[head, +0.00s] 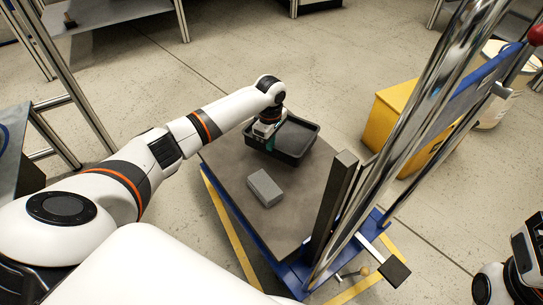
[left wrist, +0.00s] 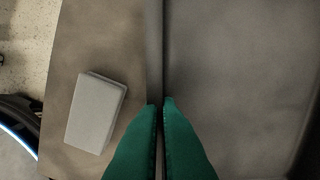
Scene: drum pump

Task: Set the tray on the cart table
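The black tray (head: 314,129) is at the far end of the dark grey cart table (head: 225,160). It looks level, resting on the tabletop or just above it; I cannot tell which. My left gripper (head: 268,137) reaches down at the tray's left wall. In the left wrist view its green fingers (left wrist: 160,105) are close together, one on each side of the tray wall (left wrist: 154,45), with the tray floor (left wrist: 235,70) to the right. Part of my right arm shows at the lower right; its fingers cannot be made out.
A grey block (head: 265,188) lies on the cart table in front of the tray, and also shows in the left wrist view (left wrist: 95,112). Shiny metal posts (head: 415,130) rise at the cart's right side. A yellow box (head: 395,110) stands on the floor beyond.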

